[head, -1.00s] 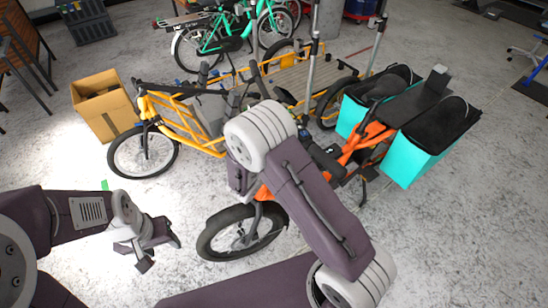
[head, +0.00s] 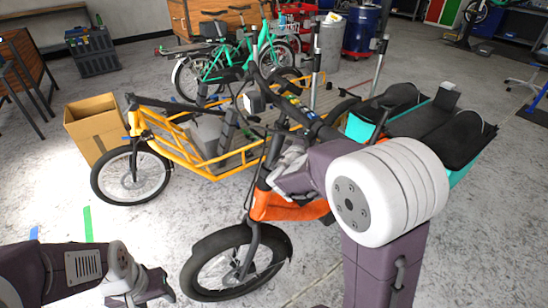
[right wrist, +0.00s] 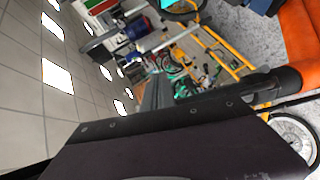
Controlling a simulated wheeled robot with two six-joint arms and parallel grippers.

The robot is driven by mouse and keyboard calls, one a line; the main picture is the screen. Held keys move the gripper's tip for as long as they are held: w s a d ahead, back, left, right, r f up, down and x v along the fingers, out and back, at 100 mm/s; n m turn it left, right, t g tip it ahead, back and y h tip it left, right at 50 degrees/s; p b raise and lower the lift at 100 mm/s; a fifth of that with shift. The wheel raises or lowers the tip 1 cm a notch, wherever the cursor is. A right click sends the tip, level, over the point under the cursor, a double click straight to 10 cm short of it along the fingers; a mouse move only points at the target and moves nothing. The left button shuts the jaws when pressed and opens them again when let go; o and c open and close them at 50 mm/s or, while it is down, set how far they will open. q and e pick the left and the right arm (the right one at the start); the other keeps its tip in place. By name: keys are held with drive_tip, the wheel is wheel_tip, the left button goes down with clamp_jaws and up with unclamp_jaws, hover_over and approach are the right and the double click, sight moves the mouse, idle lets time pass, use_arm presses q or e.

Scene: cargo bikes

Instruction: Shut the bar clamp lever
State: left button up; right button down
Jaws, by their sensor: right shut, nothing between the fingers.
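The orange cargo bike (head: 272,208) stands in the middle of the head view, with its front wheel toward me. Its black handlebar (head: 290,105) rises above the frame. The bar clamp lever is too small or hidden for me to make out. My right gripper (head: 272,180) is at the bike's front, below the handlebar, partly covered by my right arm; it is shut and empty. In the right wrist view, an orange tube (right wrist: 303,42) and a black cylindrical part (right wrist: 285,79) are close on the right. My left gripper (head: 150,290) is low at the left, partly cut off, away from the bike.
A yellow cargo bike (head: 190,156) stands behind and left of the orange one. A cardboard box (head: 92,125) is at the left and green bikes (head: 225,62) are at the back. Grey posts (head: 317,62) rise behind the handlebar. Floor is clear at front left.

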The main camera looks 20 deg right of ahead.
use_arm(q)
wheel_tip(320, 180, down, 3)
drive_tip(key=shift+r+b, duration=0.1)
drive_tip(key=shift+b, duration=0.8)
use_arm(e)
drive_tip(key=shift+w+d+f, duration=0.1)
drive_tip(key=shift+w+d, duration=0.1)
drive_tip(key=shift+w, duration=0.1)
use_arm(q)
drive_tip(key=shift+r, duration=0.1)
